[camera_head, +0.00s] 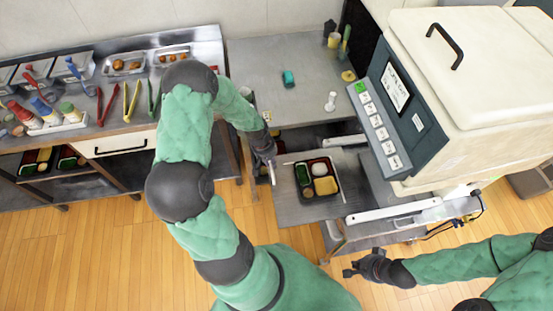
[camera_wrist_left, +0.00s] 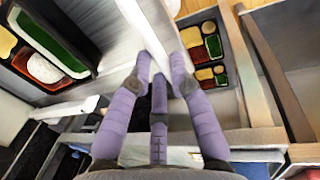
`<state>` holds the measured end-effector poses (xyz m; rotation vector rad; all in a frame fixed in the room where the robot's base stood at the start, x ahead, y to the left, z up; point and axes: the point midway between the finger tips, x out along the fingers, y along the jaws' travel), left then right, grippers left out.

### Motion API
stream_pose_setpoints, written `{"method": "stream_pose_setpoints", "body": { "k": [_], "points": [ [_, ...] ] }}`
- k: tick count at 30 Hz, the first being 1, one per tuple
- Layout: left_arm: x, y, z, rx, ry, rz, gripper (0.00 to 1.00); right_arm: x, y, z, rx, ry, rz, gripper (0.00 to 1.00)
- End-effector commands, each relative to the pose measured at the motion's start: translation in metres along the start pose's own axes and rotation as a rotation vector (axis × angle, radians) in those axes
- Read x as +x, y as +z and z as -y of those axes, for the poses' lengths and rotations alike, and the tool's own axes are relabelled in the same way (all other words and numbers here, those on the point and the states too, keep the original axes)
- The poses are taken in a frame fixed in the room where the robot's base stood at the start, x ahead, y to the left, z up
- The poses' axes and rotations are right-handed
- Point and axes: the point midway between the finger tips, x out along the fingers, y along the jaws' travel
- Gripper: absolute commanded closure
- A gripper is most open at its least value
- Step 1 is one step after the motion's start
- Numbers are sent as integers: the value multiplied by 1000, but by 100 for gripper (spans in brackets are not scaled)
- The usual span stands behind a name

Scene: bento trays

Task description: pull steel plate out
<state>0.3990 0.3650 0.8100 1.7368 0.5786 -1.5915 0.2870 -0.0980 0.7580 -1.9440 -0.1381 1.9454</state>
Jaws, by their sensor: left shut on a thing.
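The steel plate (camera_head: 290,209) is a flat grey sheet sticking out in front of the white machine. A black bento tray (camera_head: 338,190) with green, red, white and yellow food lies on it. My left gripper (camera_head: 268,168) is at the plate's left edge. In the left wrist view its purple fingers (camera_wrist_left: 160,75) are shut on the edge of the plate (camera_wrist_left: 112,45), and the tray (camera_wrist_left: 85,72) shows at the upper left. My right gripper (camera_head: 358,268) is empty, below and right of the plate, apart from it, with its fingers seemingly spread.
The large white machine (camera_head: 472,75) with a button panel stands at the right. A steel counter (camera_head: 285,65) behind the plate holds a teal item (camera_head: 289,78) and a small white bottle (camera_head: 331,102). Filled trays (camera_head: 38,161) sit on the shelf at left. The floor in front is clear.

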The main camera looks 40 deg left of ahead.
Motion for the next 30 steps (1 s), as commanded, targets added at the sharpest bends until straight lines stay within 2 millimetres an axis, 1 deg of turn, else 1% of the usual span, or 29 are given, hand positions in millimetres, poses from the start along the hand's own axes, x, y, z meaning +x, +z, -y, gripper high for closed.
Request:
{"method": "stream_pose_setpoints", "body": {
  "k": [10, 11, 12, 13, 24, 28, 30],
  "points": [
    [0, 0, 1, 0, 0, -1, 100, 0, 0, 0, 0, 0, 0, 100],
    [0, 0, 1, 0, 0, -1, 74, 0, 0, 0, 0, 0, 0, 100],
    [0, 0, 1, 0, 0, -1, 63, 0, 0, 0, 0, 0, 0, 100],
    [0, 0, 1, 0, 0, -1, 56, 0, 0, 0, 0, 0, 0, 100],
    [-2, -1, 0, 0, 0, -1, 56, 0, 0, 0, 0, 0, 0, 100],
    [-14, -1, 0, -1, 0, -2, 56, 0, 0, 0, 0, 0, 0, 100],
    [-25, -2, 0, 0, 1, -5, 56, 0, 0, 0, 0, 0, 0, 100]
  ]
}}
